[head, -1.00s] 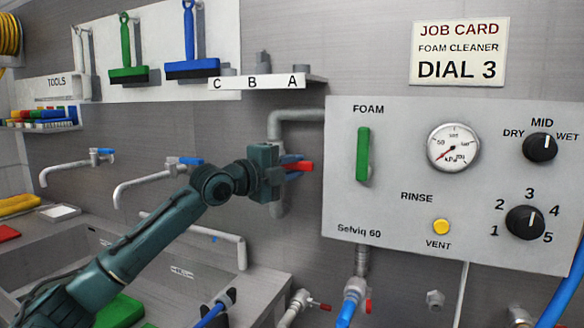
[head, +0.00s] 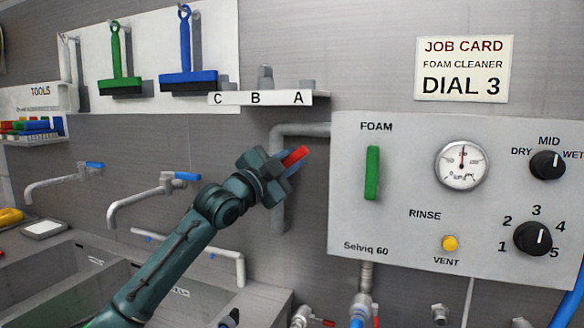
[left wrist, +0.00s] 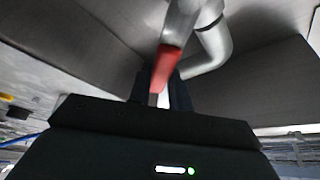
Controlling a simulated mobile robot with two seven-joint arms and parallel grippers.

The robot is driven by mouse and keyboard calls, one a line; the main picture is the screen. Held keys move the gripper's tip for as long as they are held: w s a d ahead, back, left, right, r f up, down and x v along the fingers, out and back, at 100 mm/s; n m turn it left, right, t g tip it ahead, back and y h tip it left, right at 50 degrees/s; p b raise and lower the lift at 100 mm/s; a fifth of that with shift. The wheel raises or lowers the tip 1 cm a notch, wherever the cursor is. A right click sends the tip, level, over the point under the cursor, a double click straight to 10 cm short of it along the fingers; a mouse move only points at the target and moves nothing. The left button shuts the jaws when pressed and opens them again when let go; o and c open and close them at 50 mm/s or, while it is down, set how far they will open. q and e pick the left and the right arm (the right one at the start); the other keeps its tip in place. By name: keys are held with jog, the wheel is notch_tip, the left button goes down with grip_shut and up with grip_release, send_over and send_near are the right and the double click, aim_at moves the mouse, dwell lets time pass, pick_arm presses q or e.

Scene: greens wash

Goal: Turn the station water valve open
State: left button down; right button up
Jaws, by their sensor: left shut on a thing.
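The station water valve's red lever (head: 296,156) is on the grey pipe (head: 278,215) just left of the foam panel. It tilts up to the right. My left gripper (head: 284,168) is shut on the lever, rolled at a slant, and hides the valve body. In the left wrist view the red lever (left wrist: 166,66) runs down between the dark fingers, with the metal pipe (left wrist: 212,42) behind it. The panel's pressure gauge (head: 462,165) has its needle pointing about straight up. My right gripper is not in view.
The grey foam panel (head: 400,230) stands close to the right of my left gripper. A shelf marked C, B, A (head: 270,98) is above it. Blue-handled taps (head: 180,177) and sinks lie to the left. A job card (head: 462,68) reads dial 3.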

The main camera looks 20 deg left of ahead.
pick_arm(q)
jog(key=a+n+y, duration=0.1)
jog(key=n, duration=0.1)
jog(key=a+r+n+t+y, duration=0.1)
jog(key=n, duration=0.2)
jog(key=a+r+n+t+y+p, duration=0.1)
jog(key=n, duration=0.1)
jog(key=shift+r, duration=0.15)
jog(key=n, duration=0.1)
jog(key=a+n+y, duration=0.1)
jog(key=n+y, duration=0.1)
jog(key=shift+s+a+r+n+p, duration=0.1)
jog(key=shift+a+r+n+p, duration=0.15)
jog(key=shift+n+p, duration=0.15)
jog(key=shift+a+n+y+p, duration=0.2)
jog(key=shift+a+n+y, duration=0.2)
jog(key=shift+n, duration=0.45)
jog(key=shift+a+n+y+p, duration=0.15)
jog(key=shift+a+n+y, duration=0.25)
jog(key=shift+n, duration=0.45)
jog(key=c, duration=1.3)
grip_release()
jog(key=shift+f, duration=0.1)
